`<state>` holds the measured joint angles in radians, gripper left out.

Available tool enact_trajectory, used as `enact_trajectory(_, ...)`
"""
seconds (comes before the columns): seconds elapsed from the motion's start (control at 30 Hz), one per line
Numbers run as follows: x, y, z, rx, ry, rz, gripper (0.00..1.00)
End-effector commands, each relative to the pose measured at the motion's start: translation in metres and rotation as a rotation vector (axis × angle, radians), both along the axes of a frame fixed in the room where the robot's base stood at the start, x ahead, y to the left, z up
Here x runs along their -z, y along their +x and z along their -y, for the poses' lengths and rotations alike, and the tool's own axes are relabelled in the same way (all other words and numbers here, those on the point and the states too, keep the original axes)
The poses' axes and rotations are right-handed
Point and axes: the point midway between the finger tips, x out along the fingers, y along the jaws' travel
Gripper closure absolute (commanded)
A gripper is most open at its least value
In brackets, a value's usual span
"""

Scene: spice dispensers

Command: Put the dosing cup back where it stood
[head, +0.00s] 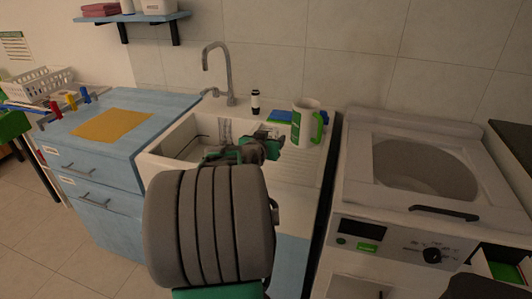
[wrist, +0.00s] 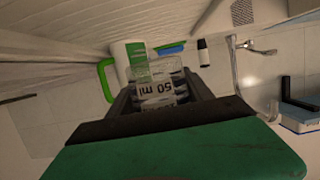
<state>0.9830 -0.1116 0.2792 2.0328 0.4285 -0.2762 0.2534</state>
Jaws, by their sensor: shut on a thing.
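The dosing cup (wrist: 158,90) is clear plastic with "50 ml" printed on it; it appears upside down in the wrist view. My gripper (wrist: 160,104) is shut on it, with the cup between the fingers. In the head view my gripper (head: 268,146) is over the right part of the sink, by the ridged drainboard. The cup there is small and mostly lost against the gripper. I cannot tell whether the cup touches the surface below.
A white jug with a green handle (head: 305,124) stands on the drainboard just right of my gripper. A dark bottle with a white label (head: 255,103) and a blue item (head: 281,116) are behind. The tap (head: 229,75) rises at the back. The front drainboard (head: 294,168) looks clear.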

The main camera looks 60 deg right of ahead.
Motion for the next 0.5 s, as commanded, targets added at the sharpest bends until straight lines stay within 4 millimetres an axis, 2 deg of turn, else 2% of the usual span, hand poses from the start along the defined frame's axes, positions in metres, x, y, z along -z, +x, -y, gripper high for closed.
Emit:
enact_trajectory(0.03,0.015,0.007,0.006,-0.002,0.005,-0.003,0.92)
enact_trajectory(0.1,0.026,0.015,0.013,-0.002,0.003,-0.002,0.92)
enact_trajectory(0.3,0.044,0.026,0.024,-0.002,0.000,0.000,0.92)
enact_trajectory(0.43,0.068,0.025,0.023,-0.002,0.003,-0.002,0.92)
enact_trajectory(0.5,0.072,0.025,0.023,-0.002,-0.001,0.001,0.92)
